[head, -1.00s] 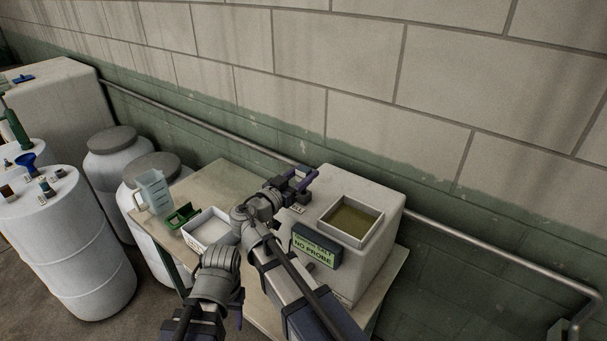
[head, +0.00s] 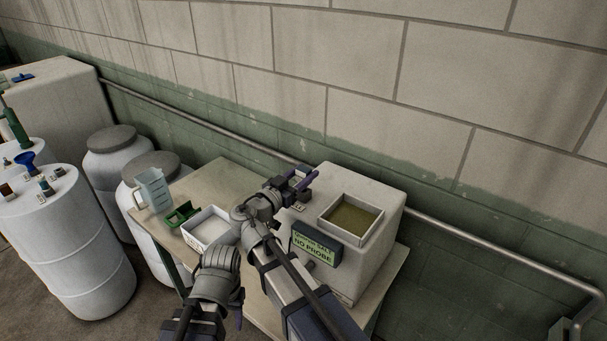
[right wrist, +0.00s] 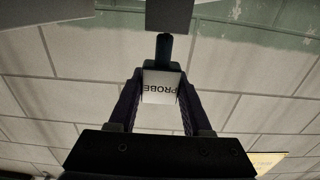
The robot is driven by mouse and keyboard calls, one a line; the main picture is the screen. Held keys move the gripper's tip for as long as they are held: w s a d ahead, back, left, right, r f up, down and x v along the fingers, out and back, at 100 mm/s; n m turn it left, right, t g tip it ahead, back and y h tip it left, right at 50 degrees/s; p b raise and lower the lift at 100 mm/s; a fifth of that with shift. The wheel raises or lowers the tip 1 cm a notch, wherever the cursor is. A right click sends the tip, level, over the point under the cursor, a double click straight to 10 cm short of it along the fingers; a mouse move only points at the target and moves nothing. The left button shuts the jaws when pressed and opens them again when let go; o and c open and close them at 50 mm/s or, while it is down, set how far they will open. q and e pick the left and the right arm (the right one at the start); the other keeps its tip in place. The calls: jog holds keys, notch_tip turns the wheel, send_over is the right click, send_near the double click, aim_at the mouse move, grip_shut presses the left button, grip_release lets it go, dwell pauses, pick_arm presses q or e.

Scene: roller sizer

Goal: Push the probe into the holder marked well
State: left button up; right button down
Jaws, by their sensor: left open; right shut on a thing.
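My right gripper (head: 306,181) is over the back left of the white tank unit. In the right wrist view, its fingers (right wrist: 160,88) are shut on the probe (right wrist: 160,87), which has a white block lettered PROBE and a dark stem. The stem points at a grey block (right wrist: 170,14) at the picture's top; I cannot tell whether they touch. A small label (head: 299,208) shows below the right gripper, too small to read. The holder marked well cannot be made out. My left gripper (head: 239,312) is open, low in front of the table, partly hidden by its arm.
The white tank unit (head: 383,190) has an open basin (head: 352,217) of olive liquid and a display (head: 317,245) reading NO PROBE. A white tray (head: 207,226), green holder (head: 181,214) and jug (head: 153,188) stand left on the table (head: 222,177). A wall pipe (head: 480,235) runs behind.

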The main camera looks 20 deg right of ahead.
pick_arm(q)
jog(key=shift+f+b, duration=1.45)
jog(key=shift+f, duration=0.1)
pick_arm(e)
jog(key=shift+f, duration=1.55)
jog(key=shift+c, duration=1.3)
grip_release()
pick_arm(q)
jog(key=shift+a, duration=0.1)
pick_arm(e)
jog(key=shift+s, duration=0.15)
